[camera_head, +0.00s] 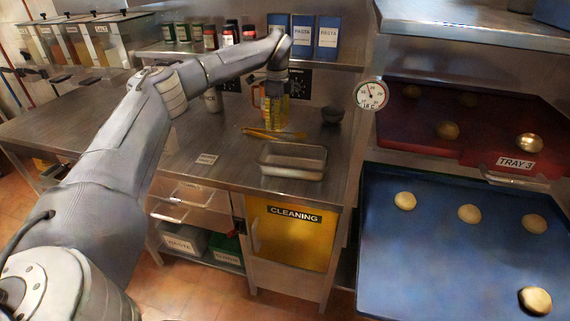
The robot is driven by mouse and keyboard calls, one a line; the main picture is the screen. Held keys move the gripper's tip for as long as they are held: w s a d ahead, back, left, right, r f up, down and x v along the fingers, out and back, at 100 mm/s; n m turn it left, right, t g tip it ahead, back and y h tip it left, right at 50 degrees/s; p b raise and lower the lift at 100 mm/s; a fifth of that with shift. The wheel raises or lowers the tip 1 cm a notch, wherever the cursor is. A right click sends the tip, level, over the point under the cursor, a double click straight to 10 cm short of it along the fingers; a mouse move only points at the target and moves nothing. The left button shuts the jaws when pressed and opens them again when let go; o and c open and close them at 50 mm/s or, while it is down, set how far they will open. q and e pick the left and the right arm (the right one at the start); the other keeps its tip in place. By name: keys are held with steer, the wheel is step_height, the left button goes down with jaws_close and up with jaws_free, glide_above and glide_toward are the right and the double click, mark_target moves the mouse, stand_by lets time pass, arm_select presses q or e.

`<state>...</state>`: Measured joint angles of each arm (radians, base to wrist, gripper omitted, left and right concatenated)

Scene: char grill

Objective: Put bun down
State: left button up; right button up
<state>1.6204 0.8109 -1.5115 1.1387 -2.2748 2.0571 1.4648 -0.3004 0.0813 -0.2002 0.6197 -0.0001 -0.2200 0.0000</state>
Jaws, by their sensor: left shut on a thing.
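My left gripper (276,92) reaches over the steel counter from the left and points down. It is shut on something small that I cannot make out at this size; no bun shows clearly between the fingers. Buns lie apart on the blue tray (420,255): one at its left (405,201), one in the middle (469,213), one at the right (536,224) and one near the front (535,300). More buns (447,130) lie on the dark red tray (480,155) labelled TRAY 3, above and behind the blue one. My right gripper is out of view.
A yellow see-through vessel (276,115) stands right below or behind the gripper. Yellow tongs (273,134), an empty metal pan (292,161) and a dark bowl (332,114) are nearby. A dial gauge (371,95) is to the right. The left counter is mostly clear.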

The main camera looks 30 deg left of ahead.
mark_target(279, 161)
arm_select(q)
step_height(279, 161, down, 17)
steer(key=shift+f, duration=0.1)
stand_by(0.6)
steer(key=o, duration=0.8)
steer(key=shift+f, duration=0.1)
step_height(279, 161, up, 12)
stand_by(0.4)
